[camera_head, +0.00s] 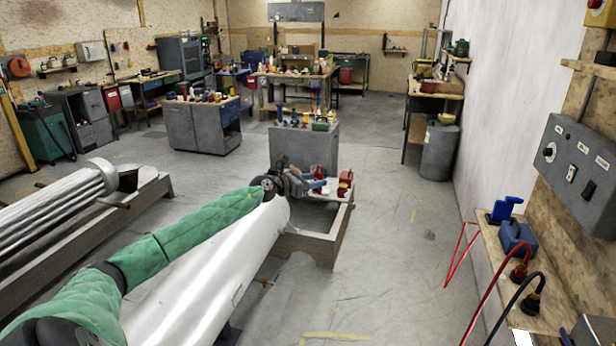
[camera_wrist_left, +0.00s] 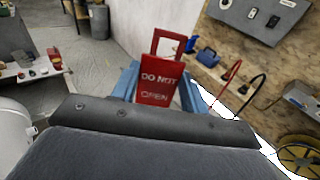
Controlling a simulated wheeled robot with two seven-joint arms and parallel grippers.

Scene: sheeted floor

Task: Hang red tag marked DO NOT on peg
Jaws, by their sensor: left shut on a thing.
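A red tag (camera_wrist_left: 158,88) with white lettering reading DO NOT and OPEN, and an open loop at its top, stands upright in the left wrist view. My left gripper (camera_head: 312,184) is shut on it, with blue fingers on both sides of the tag in the wrist view. I cannot pick out a peg for certain in either view. My right gripper is not in view.
A grey control box (camera_head: 582,168) is mounted on a wooden board at the right. A shelf below it holds a blue padlock-like object (camera_head: 516,238) and red and black cables. Small red items (camera_head: 345,183) sit on the low bench.

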